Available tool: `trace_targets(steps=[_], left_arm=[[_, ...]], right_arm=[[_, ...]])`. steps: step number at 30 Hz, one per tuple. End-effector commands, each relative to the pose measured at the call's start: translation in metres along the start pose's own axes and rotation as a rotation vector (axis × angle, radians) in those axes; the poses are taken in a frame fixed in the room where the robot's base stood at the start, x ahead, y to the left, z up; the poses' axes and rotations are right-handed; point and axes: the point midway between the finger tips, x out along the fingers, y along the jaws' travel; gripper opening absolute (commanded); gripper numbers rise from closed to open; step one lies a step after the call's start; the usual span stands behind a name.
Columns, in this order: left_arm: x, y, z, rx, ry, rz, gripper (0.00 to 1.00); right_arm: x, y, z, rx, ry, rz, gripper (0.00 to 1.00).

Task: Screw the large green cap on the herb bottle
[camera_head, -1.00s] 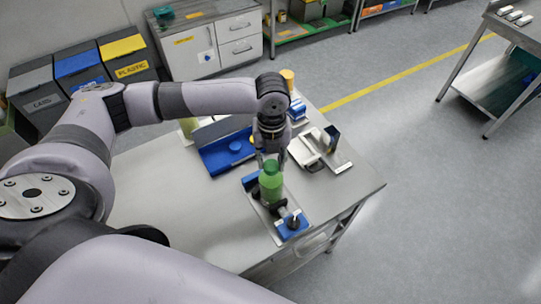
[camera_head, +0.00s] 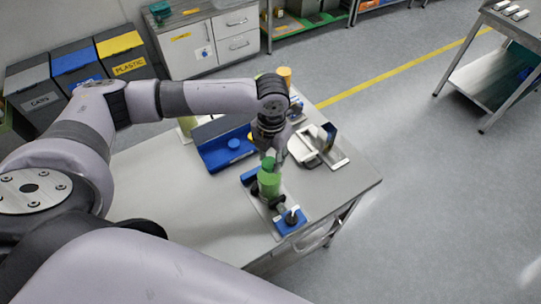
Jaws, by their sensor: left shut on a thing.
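The light green herb bottle (camera_head: 268,186) stands upright in a holder with blue ends (camera_head: 290,221) near the table's front right edge. The darker green cap (camera_head: 267,163) sits at the top of the bottle; whether its thread is engaged cannot be seen. My left gripper (camera_head: 271,158) points down from above and is shut on the cap, its fingers partly overlapping it. My right gripper is not in view.
A blue tray (camera_head: 212,157) with a round blue piece (camera_head: 234,143) lies behind the bottle. A grey-white device (camera_head: 304,151) stands behind and to the right. An orange-topped container (camera_head: 284,74) stands at the back. The table's left part (camera_head: 160,185) is clear.

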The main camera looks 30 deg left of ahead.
Motion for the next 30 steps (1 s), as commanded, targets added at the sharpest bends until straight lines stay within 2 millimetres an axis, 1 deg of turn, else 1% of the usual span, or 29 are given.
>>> trace_targets(steps=[3,4,14,26,28,30], left_arm=[[-0.0006,-0.0003,0.0003,-0.001,-0.001,-0.001,0.25],[-0.0005,-0.0003,0.0003,-0.001,-0.001,-0.001,0.34],[-0.0002,-0.0002,0.0000,-0.003,0.000,0.000,0.56],[0.0000,0.0000,-0.0001,-0.007,0.000,0.000,0.56],[0.0002,-0.0001,-0.0003,-0.035,0.001,0.000,0.56],[0.0004,-0.0003,-0.0005,-0.105,0.002,-0.001,0.56]], right_arm=[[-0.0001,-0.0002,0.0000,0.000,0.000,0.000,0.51],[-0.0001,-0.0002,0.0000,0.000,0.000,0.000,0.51],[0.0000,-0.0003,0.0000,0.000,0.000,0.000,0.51],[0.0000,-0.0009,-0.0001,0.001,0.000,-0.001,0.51],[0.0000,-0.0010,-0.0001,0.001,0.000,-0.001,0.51],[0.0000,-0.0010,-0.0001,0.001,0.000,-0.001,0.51]])
